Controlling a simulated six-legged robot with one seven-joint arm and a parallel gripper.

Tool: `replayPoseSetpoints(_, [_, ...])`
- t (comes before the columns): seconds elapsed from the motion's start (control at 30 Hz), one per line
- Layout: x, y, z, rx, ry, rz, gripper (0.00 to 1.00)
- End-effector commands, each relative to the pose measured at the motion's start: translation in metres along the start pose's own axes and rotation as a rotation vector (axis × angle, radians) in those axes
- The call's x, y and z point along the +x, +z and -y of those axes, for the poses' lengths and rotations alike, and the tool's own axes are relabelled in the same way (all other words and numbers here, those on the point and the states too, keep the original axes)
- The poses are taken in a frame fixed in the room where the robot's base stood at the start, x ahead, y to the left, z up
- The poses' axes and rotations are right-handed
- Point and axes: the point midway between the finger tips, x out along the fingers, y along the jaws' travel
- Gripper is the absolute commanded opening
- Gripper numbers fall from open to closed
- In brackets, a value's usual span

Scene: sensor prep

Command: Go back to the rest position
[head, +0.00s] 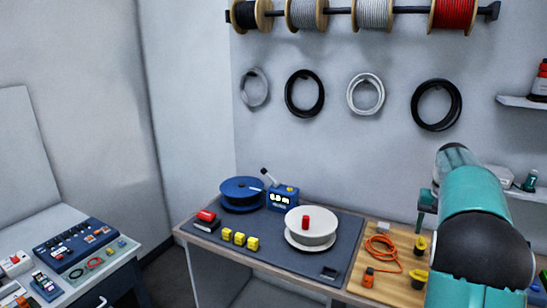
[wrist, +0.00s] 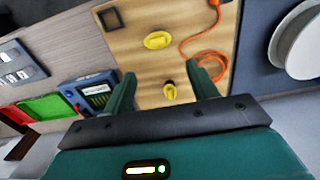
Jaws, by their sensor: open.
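My gripper shows in the wrist view (wrist: 161,82) with its two teal fingers spread apart and nothing between them that it holds. Beyond the fingertips lies a wooden board (wrist: 145,65) with two yellow-topped pieces. One yellow piece (wrist: 157,40) lies further off, and a smaller one (wrist: 170,91) appears between the fingers, apart from them. In the head view my teal arm rises at the right over the bench, and much of the gripper is hidden behind it.
An orange cable (head: 380,248) lies on the board. A white spool (head: 311,227), a blue spool (head: 242,191), a blue meter (head: 283,198) and yellow blocks (head: 239,238) stand on the dark mat (head: 280,254). Cable coils hang on the wall. A side bench (head: 128,248) is at the left.

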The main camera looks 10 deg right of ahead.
Motion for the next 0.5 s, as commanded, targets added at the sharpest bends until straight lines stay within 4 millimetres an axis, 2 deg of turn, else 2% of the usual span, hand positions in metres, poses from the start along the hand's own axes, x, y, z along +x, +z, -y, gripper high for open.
replayPoseSetpoints(0.17, [-0.032,0.037,0.038,-0.061,-0.021,-0.055,0.58])
replayPoseSetpoints(0.3, [-0.056,0.084,0.073,-0.128,-0.040,-0.110,0.58])
replayPoseSetpoints(0.5, [-0.076,0.157,0.113,-0.228,-0.068,-0.189,0.58])
